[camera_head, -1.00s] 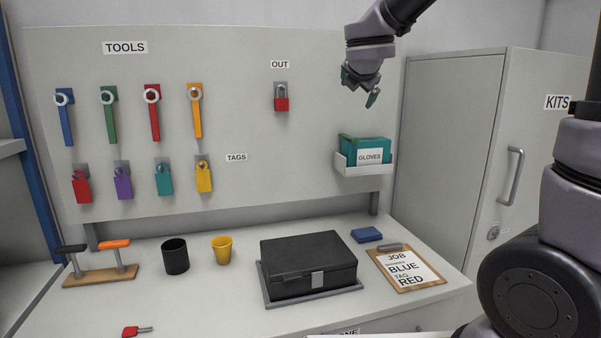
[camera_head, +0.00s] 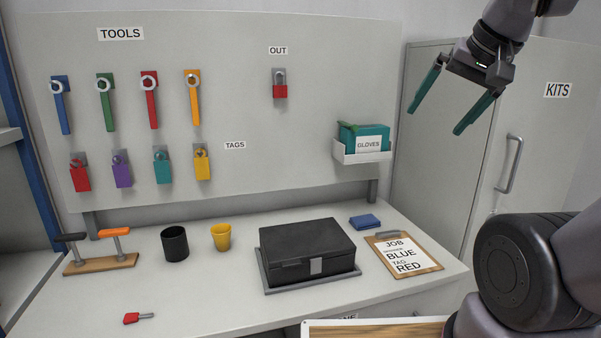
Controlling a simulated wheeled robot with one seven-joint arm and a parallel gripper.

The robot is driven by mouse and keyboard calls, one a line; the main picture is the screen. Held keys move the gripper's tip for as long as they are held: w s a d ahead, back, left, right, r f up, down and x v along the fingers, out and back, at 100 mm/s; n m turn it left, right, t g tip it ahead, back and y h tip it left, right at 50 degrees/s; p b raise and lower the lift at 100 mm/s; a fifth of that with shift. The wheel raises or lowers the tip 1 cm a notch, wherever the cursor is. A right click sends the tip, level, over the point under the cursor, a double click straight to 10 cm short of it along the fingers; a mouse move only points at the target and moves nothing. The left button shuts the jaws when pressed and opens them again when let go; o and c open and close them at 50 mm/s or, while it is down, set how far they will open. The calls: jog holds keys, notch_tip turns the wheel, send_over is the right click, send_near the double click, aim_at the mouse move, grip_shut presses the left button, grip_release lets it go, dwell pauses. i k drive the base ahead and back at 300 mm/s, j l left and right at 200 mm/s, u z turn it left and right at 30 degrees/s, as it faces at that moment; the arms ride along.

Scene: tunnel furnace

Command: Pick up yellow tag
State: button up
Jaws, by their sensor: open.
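The yellow tag (camera_head: 202,167) hangs on a hook at the right end of the lower row on the pegboard, left of the TAGS label (camera_head: 235,145). Beside it hang a teal tag (camera_head: 161,172), a purple tag (camera_head: 122,175) and a red tag (camera_head: 79,178). My gripper (camera_head: 436,112) is at the upper right, in front of the grey cabinet, far from the yellow tag. Its two teal fingers are spread apart with nothing between them.
Wrenches hang above the tags, the orange wrench (camera_head: 192,98) nearest. A red padlock (camera_head: 280,90) and a glove box (camera_head: 363,142) are on the board. The bench holds a black case (camera_head: 305,247), a yellow cup (camera_head: 221,236), a black cup (camera_head: 174,243) and a clipboard (camera_head: 431,264).

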aim_at(202, 164)
jog(key=u, duration=1.4)
